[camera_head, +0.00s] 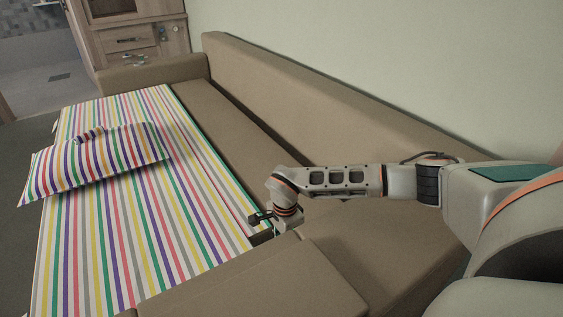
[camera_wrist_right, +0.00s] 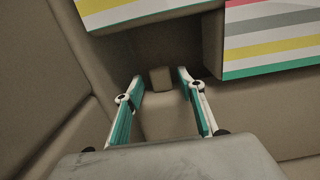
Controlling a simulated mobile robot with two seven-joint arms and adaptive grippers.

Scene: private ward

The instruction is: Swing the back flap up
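The brown sofa bed has a flat long panel (camera_head: 222,118) between the striped sheet (camera_head: 150,220) and the raised backrest (camera_head: 320,95). I cannot tell for sure which part is the back flap. My right gripper (camera_head: 262,217) is low at the sheet's near right corner, beside the near brown cushion. In the right wrist view my gripper (camera_wrist_right: 160,82) has its fingers apart. A small brown block (camera_wrist_right: 160,78) shows between the fingertips; I cannot tell whether they touch it. My left gripper is not in view.
A striped pillow (camera_head: 95,165) lies on the sheet at the left. The near brown cushion (camera_head: 275,282) is close below my right gripper. The pale wall (camera_head: 400,60) stands behind the backrest. A wooden cabinet (camera_head: 135,35) is at the far left.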

